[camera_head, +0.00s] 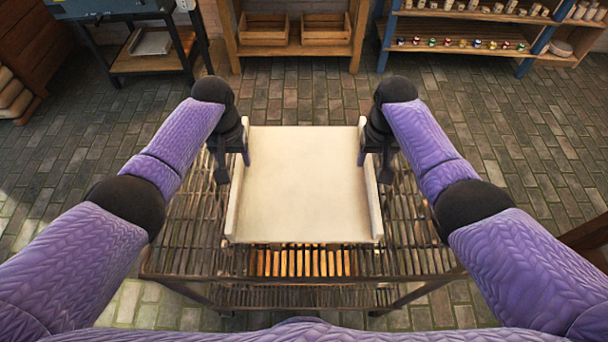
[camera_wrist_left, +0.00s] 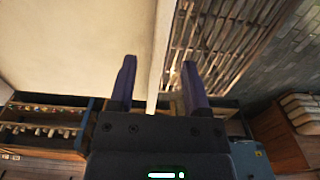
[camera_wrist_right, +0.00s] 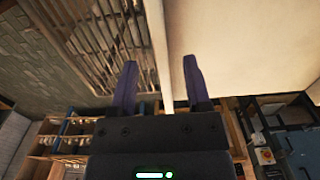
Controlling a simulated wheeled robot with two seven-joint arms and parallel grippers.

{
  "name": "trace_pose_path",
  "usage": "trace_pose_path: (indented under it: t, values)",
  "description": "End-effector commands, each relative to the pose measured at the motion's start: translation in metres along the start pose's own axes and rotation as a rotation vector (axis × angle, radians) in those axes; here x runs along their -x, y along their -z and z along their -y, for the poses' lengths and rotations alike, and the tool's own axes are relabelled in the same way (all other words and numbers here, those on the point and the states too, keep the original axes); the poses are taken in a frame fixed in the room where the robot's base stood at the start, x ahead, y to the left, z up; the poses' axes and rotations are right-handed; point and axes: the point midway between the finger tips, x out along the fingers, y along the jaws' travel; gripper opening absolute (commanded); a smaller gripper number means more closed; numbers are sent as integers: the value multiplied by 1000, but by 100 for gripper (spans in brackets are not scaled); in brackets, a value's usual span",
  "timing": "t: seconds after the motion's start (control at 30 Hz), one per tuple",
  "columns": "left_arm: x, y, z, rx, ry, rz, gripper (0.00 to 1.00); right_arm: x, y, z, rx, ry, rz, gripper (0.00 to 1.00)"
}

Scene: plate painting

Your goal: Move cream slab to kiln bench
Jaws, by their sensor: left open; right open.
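The cream slab (camera_head: 305,190) lies flat on a slatted rack (camera_head: 190,235) in the middle of the head view, with a raised rim along its left and right sides. My left gripper (camera_head: 232,158) is at the slab's far left edge, and my right gripper (camera_head: 376,160) is at its far right edge. In the left wrist view the open fingers (camera_wrist_left: 158,85) stand on either side of the slab's rim (camera_wrist_left: 162,50). In the right wrist view the open fingers (camera_wrist_right: 162,85) likewise straddle the other rim (camera_wrist_right: 158,45). Whether the fingers touch the rims cannot be told.
A dark metal-framed bench (camera_head: 135,60) stands at the back left. A wooden shelf with two boxes (camera_head: 295,30) is at the back middle. A shelf of small pots (camera_head: 470,43) is at the back right. Brick floor (camera_head: 300,95) lies clear between them and the rack.

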Motion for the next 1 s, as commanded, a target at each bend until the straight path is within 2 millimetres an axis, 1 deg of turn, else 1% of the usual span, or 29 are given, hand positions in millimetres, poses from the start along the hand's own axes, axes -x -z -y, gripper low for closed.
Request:
trace_pose_path:
  t: [0.03,0.1,0.3,0.43,0.67,0.77,0.8,0.87,0.9,0.97,1.0]
  values:
    - [-9,0,0,2,0,4,62,-9,0,1,-1,0,4,62]
    - [-22,-1,0,1,1,2,62,-22,-1,0,-1,-1,3,62]
    - [-40,0,-1,0,-3,1,62,-40,0,1,0,2,2,62]
    - [-43,0,0,1,-1,-2,62,-44,0,0,0,0,0,62]
    - [-44,0,0,0,-1,-2,62,-44,0,0,0,0,-1,62]
    - [-44,0,0,0,-1,-1,43,-44,0,0,0,0,0,43]
    - [-44,0,0,0,-1,-1,34,-44,0,0,0,0,0,34]
    - [-44,0,0,0,-1,-1,22,-44,0,0,0,0,0,22]
    - [-44,0,0,0,-1,-1,13,-44,0,0,0,0,0,13]
    - [-44,0,0,0,-1,-1,0,-44,0,0,0,0,0,0]
    - [-44,0,0,0,0,-1,0,-44,0,0,0,0,0,0]
